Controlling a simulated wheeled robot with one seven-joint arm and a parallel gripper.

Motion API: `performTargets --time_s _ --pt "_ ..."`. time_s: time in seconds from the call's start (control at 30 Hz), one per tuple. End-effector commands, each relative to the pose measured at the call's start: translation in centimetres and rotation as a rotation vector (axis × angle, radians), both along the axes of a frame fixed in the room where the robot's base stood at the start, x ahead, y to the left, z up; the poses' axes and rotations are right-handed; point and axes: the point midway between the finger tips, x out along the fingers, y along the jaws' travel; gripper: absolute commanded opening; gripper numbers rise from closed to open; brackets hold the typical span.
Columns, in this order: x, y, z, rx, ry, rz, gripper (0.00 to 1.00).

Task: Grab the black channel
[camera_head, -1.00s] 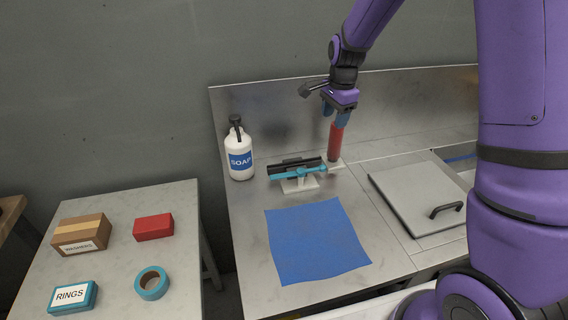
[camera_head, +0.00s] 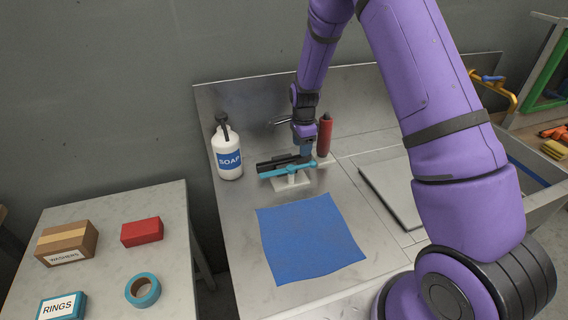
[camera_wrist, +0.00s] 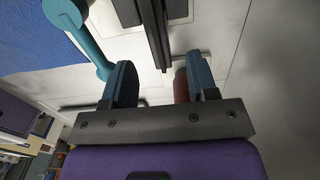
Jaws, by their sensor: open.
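The black channel (camera_head: 272,163) is a dark, narrow bar resting on a small white stand (camera_head: 293,182) on the metal counter, behind a teal bar (camera_head: 287,172). My gripper (camera_head: 306,152) is at the right end of the channel, pointing down. In the wrist view the channel (camera_wrist: 154,30) runs up from between the two open fingers of my gripper (camera_wrist: 160,82), which stand on either side of its line. The teal bar (camera_wrist: 85,40) lies to the left there. Whether the fingers touch the channel I cannot tell.
A red cylinder (camera_head: 324,136) stands just right of my gripper. A soap bottle (camera_head: 228,152) is to the left. A blue cloth (camera_head: 308,238) lies in front. A side table (camera_head: 110,235) at left holds boxes and a tape roll (camera_head: 142,290).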

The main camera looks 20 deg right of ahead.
Motion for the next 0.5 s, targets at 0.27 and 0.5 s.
performTargets --time_s 0.27,0.5 --pt "-0.1 0.3 -2.7 0.0 0.002 0.0 0.53" --pt "-0.1 0.3 -5.2 0.0 0.001 0.0 0.53"
